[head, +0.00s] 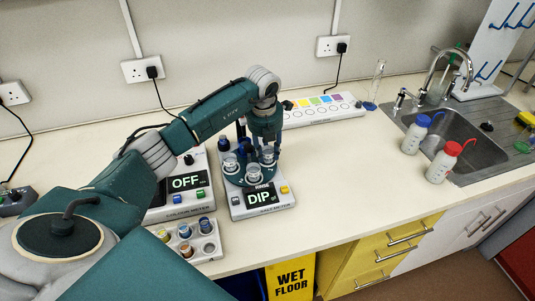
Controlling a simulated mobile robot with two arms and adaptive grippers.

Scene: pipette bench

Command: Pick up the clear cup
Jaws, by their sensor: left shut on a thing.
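Several clear cups stand in a teal round holder on the dip station (263,203), whose display reads "DIP". One clear cup (254,172) is at the front of the holder and another clear cup (231,162) is at its left. My left gripper (266,143) reaches down over the right side of the holder. It is shut on a clear cup (267,156) there, still at holder level; whether the cup has lifted clear cannot be told. The fingers hide part of this cup. My right gripper is out of view.
A colour meter (188,181) reading "OFF" stands left of the station. A rack of small vials (189,240) is at the front left. A white strip with coloured patches (318,110) lies behind. Blue-capped (415,134) and red-capped (443,161) bottles stand by the sink (465,136). The counter's middle right is clear.

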